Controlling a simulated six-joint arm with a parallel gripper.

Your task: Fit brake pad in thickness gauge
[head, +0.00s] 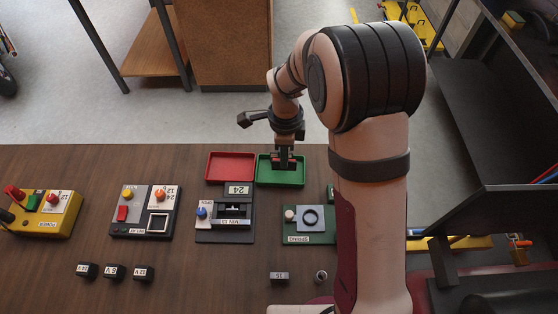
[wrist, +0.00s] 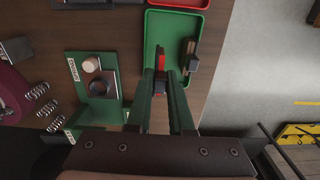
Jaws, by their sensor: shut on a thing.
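My gripper (head: 284,163) is over the green tray (head: 262,178) at the table's far edge. In the wrist view its two fingers (wrist: 161,88) are closed around a small red and black piece, which looks like a brake pad (wrist: 160,62). The piece is low over or in the tray; I cannot tell if it touches the floor. Another dark and brown pad (wrist: 191,52) lies in the tray to the right of the fingers. What appears to be the thickness gauge (head: 232,208), a dark device with a slot, a blue knob and a "MIN" label, stands left and nearer in the head view.
A red tray (head: 230,167) adjoins the green tray on the left. A green spring fixture (head: 308,238) stands right of the gauge. A relay box (head: 143,226) and a yellow power box (head: 43,222) stand left. Several small labelled blocks (head: 114,271) lie in front. Bare wood surrounds them.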

